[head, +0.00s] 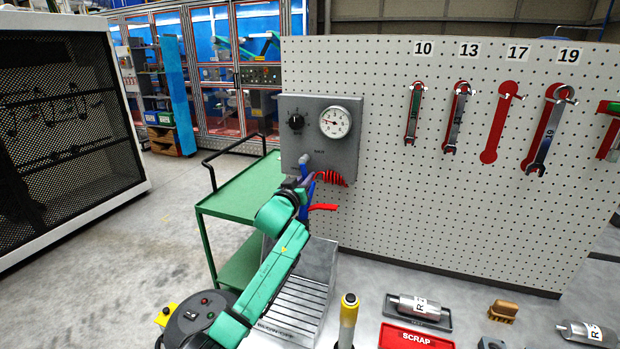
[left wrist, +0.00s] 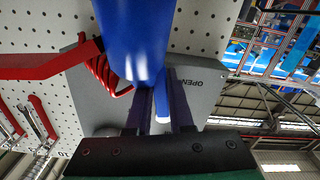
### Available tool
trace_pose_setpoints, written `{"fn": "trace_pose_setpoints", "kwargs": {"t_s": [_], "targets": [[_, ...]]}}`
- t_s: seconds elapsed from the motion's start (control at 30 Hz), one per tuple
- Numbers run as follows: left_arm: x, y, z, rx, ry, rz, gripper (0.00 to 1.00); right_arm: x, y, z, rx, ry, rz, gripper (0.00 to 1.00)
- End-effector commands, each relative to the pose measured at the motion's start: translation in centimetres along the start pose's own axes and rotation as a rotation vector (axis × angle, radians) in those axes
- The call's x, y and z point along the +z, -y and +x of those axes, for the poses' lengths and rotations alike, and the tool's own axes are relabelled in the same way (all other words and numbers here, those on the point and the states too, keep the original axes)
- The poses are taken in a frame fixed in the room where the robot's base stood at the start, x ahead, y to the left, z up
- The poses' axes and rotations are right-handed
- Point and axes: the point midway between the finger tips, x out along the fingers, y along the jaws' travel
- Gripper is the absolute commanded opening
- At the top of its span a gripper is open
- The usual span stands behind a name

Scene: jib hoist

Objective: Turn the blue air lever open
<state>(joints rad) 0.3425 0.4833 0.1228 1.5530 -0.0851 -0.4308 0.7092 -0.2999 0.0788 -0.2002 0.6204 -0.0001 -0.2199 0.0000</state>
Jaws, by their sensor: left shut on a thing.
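The blue air lever (left wrist: 162,108) is on a grey air panel (head: 350,162) with a gauge and a black knob, fixed to the pegboard. My left gripper (head: 304,184) reaches the lower left of this panel. In the left wrist view its two dark fingers (left wrist: 162,112) stand either side of the lever and are shut on it. The word OPEN shows on the panel to the right of the fingers. The lever's pivot and exact angle are hidden by the gripper and the blue tool. My right gripper is not in view.
A blue air tool (left wrist: 135,40) with a red handle (head: 323,207) and red coiled hose (head: 332,179) hangs close by the gripper. A green cart (head: 240,190) stands left. Wrenches (head: 456,120) hang on the pegboard (head: 400,220). A red SCRAP tray (head: 418,337) lies front right.

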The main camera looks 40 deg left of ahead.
Motion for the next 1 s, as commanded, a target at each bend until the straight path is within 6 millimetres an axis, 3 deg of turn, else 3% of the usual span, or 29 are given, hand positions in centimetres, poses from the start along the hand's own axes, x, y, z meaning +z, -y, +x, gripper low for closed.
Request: {"fn": "trace_pose_setpoints", "kwargs": {"t_s": [0.03,0.4,0.97,1.0], "targets": [[0.7,0.3,0.0,-0.004,0.016,0.033,0.00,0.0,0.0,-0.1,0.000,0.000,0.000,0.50],[0.7,1.2,0.0,-0.002,0.016,0.213,0.00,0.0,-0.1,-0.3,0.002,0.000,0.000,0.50],[0.7,1.3,0.0,-0.002,0.017,0.245,0.00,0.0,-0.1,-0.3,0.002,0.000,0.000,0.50],[0.7,1.3,0.0,-0.002,0.017,0.245,0.31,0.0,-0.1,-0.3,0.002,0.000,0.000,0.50]]}}
